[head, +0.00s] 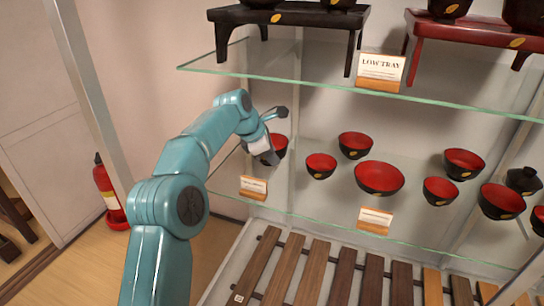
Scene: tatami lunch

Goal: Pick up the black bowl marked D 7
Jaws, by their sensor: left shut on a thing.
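My left gripper (272,143) reaches in from the left to the left end of the middle glass shelf. It is shut on a bowl (281,146) with a red inside and dark outside, which is partly hidden behind the jaws. I cannot read any D 7 mark on it. I cannot tell whether the bowl still touches the shelf. My right gripper is not in view.
Several red-and-black bowls stand to the right, the nearest a small bowl (320,166), with a wide bowl (379,178) beyond. The upper glass shelf (300,77) with a low black tray (290,17) hangs above. A fire extinguisher (108,192) stands left.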

